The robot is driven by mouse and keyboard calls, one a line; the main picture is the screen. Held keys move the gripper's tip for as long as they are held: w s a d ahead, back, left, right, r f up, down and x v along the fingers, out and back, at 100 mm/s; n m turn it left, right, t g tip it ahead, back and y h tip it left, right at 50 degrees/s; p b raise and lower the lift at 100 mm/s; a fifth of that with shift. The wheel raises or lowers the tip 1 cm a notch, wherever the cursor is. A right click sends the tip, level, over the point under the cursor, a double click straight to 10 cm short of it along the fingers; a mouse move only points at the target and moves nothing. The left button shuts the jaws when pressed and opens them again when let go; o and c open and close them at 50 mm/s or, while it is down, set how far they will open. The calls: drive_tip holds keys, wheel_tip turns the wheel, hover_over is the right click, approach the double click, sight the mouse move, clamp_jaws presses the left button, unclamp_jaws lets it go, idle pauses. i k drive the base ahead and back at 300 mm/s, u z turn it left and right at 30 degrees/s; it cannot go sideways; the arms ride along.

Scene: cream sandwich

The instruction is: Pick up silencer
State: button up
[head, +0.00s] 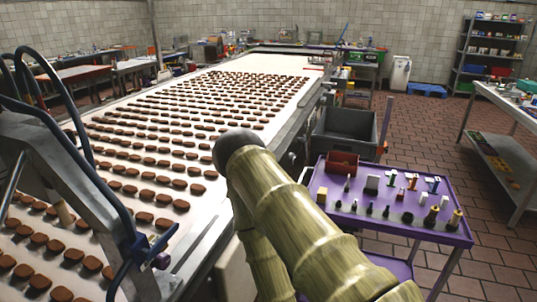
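A purple cart (390,226) stands to the right of the conveyor. Several small metal and dark fittings stand in rows on its top. They include a brass-tipped fitting (454,219), a dark cylinder with a pale top (431,216) and a small dark fitting (386,211). The silencer is likely among these, but they are too small for me to tell which one it is. My arm (290,205), with a greenish bamboo-like look, rises through the lower middle, left of the cart. My gripper cannot be seen in this view.
A red bin (342,163) sits at the cart's back left corner. A wide conveyor (215,75) with rows of brown sandwiches fills the left and middle. A dark grey crate (345,132) stands behind the cart. Tiled floor (430,130) is open behind and right of the cart.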

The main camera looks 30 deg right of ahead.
sight(458, 215)
drive_tip(key=z, duration=0.4)
drive_tip(key=k, duration=0.4)
drive_tip(key=z, duration=0.8)
